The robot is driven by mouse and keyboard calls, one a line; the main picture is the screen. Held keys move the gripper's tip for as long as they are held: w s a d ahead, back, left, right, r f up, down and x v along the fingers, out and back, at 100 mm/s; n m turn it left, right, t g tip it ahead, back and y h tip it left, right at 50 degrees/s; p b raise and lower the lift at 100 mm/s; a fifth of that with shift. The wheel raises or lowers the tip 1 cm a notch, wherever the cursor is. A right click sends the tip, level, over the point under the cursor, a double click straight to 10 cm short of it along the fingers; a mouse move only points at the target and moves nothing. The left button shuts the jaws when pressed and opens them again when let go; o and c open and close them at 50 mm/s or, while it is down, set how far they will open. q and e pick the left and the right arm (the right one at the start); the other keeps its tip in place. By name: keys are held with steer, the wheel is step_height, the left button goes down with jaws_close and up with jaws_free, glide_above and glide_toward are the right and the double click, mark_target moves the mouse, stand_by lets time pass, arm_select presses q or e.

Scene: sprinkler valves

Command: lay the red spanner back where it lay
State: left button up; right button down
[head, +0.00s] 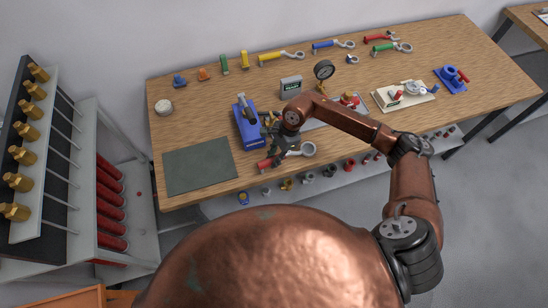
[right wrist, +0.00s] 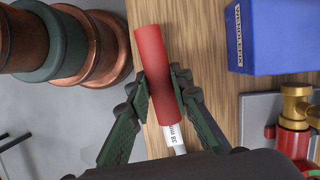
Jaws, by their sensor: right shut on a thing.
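My right gripper (head: 279,150) is shut on a red spanner (head: 265,165) near the table's front edge, right of the green mat. Its grey ring head (head: 308,149) points right. In the right wrist view, the fingers (right wrist: 163,88) close on both sides of the red handle (right wrist: 153,52), above a white label reading 38 mm. I cannot tell whether the spanner touches the wood. Another, smaller red spanner (head: 381,38) lies at the back of the table. My left gripper is not in view.
A blue vise (head: 249,128) stands just behind the held spanner. The green mat (head: 200,165) is bare. Yellow (head: 281,57), blue (head: 333,45) and green (head: 391,48) spanners lie along the back.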

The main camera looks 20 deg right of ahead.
steer(key=shift+f+b, duration=0.4)
steer(key=shift+b, duration=0.05)
stand_by(0.4)
steer(key=c, duration=1.7)
jaws_free()
steer(key=shift+o, duration=0.2)
steer(key=v, duration=1.2)
